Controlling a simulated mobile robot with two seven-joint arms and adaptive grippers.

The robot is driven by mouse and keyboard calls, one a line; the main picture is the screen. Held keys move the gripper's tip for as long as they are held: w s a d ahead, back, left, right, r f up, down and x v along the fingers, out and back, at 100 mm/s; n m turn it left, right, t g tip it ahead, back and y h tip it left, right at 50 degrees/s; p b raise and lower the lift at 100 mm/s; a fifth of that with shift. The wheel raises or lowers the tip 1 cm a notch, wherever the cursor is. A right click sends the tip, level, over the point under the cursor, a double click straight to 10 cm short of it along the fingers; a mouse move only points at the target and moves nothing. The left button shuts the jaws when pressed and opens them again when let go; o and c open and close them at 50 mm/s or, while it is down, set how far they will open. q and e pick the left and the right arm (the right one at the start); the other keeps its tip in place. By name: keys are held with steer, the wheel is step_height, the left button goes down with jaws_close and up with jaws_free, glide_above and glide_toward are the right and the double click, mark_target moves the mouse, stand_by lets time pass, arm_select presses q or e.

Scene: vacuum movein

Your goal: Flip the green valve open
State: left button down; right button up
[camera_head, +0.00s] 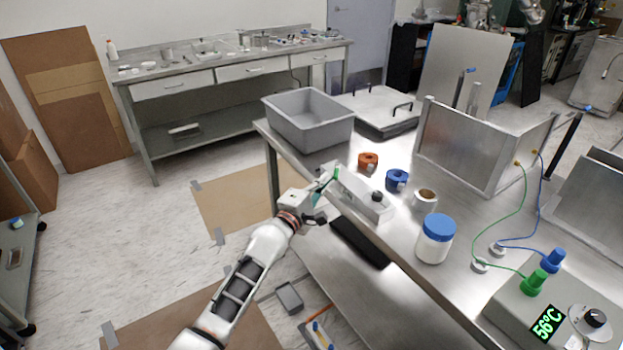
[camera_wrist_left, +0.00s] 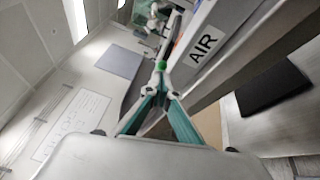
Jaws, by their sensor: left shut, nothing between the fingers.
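My left gripper (camera_head: 328,176) reaches in from the lower left to the near left end of a grey box with a black knob (camera_head: 362,195). In the left wrist view its teal fingers (camera_wrist_left: 160,78) converge to a shut tip with nothing held between them. A small green piece, apparently the green valve (camera_wrist_left: 161,65), shows right at the fingertips, beside the grey box labelled AIR (camera_wrist_left: 203,45). I cannot tell whether the tips touch it. The fingers and wrist hide most of the valve in the head view, so its handle position is unclear. My right gripper is not in view.
The box sits on a steel table. Orange (camera_head: 368,161) and blue (camera_head: 397,180) rings, a tape roll (camera_head: 425,201) and a blue-lidded jar (camera_head: 436,245) stand nearby. A grey bin (camera_head: 308,120) is behind. The floor to the left is mostly free.

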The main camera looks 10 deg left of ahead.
arm_select(q)
steer(key=shift+s+d, duration=0.1)
steer(key=shift+d, duration=0.2)
arm_select(e)
steer(key=shift+s+f, duration=0.1)
steer(key=shift+a, duration=0.15)
stand_by(0.4)
